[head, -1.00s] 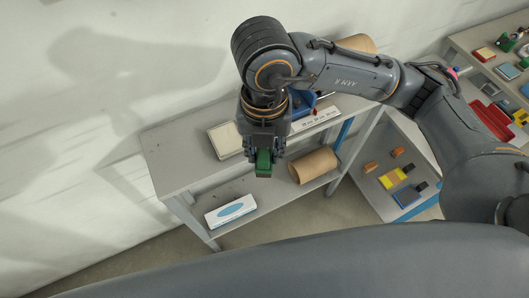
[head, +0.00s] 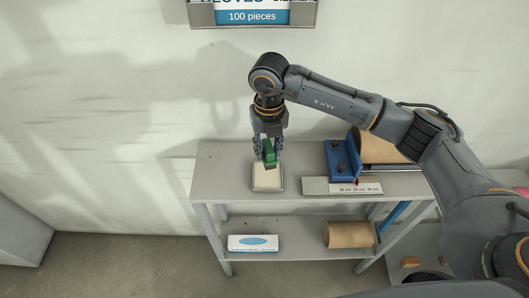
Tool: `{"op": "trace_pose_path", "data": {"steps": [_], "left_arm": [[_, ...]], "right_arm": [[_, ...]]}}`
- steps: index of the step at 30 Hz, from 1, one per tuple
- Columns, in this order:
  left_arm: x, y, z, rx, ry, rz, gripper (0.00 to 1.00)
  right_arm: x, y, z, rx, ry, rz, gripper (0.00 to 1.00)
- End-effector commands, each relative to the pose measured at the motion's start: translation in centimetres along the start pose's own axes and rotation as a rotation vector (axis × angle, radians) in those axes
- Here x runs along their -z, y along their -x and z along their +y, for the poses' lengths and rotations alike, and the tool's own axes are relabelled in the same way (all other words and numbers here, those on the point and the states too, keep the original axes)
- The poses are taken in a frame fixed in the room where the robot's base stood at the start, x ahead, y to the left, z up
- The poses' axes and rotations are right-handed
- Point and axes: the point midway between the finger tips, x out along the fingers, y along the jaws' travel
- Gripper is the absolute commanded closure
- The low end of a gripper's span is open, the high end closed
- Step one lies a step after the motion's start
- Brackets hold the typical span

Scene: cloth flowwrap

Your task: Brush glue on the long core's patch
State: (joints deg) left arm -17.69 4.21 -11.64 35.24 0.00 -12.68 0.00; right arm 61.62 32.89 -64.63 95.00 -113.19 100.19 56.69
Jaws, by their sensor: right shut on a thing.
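My right gripper (head: 268,148) is shut on a green block-like thing (head: 269,154), which may be the brush's handle; no bristles can be made out. It points down at a shallow pale tray (head: 268,178) on the top shelf, its lower end over the tray. I cannot tell if it touches the tray. A brown cardboard core (head: 379,149) lies on the top shelf behind a blue fixture (head: 342,161), partly hidden by my right arm. Another core (head: 349,234) lies on the lower shelf. No glue patch can be made out. My left gripper is out of view.
The grey shelf unit (head: 222,180) stands against the wall. A marked white strip (head: 342,187) lies in front of the fixture. A white and blue box (head: 253,243) is on the lower shelf. The top shelf's left end is clear.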

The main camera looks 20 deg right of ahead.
Motion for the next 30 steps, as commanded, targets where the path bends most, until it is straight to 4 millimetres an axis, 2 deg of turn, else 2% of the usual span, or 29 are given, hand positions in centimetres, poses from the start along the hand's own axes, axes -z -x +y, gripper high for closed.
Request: {"op": "trace_pose_path", "data": {"steps": [3, 6, 18, 30], "left_arm": [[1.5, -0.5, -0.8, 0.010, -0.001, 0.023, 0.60], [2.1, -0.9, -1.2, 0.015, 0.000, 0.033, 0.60], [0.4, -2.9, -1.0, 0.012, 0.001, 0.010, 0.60], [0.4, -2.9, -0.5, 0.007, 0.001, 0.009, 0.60]], "right_arm": [[0.1, -0.8, 0.0, 0.001, 0.000, 0.001, 0.94], [0.1, -1.7, 0.0, 0.001, -0.001, 0.002, 0.94], [0.1, -5.5, 0.0, 0.001, -0.001, 0.002, 0.94], [0.1, -5.8, 0.1, 0.000, -0.001, 0.001, 0.94]]}}
